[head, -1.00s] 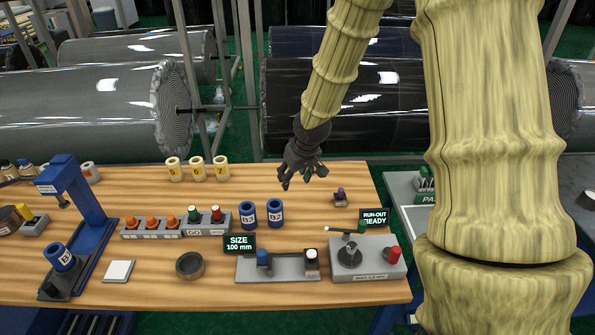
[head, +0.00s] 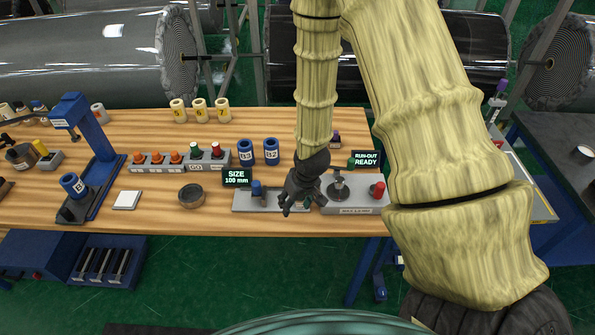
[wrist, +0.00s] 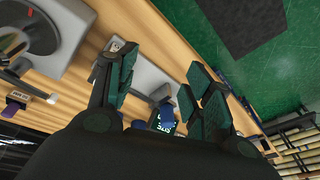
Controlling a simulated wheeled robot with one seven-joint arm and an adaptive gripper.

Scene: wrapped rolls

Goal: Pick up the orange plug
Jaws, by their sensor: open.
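Three orange plugs stand in a row in a grey labelled rack (head: 165,168) on the wooden bench in the head view: a left one (head: 138,159), a middle one (head: 157,158) and a right one (head: 176,157). My gripper (head: 292,207) is open, with nothing between its fingers. No orange plug shows there.
A green plug (head: 195,149) and a red plug (head: 216,151) share the rack row. The run-out fixture (head: 352,198) is right of my gripper. A dark ring (head: 191,196) lies before the rack.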

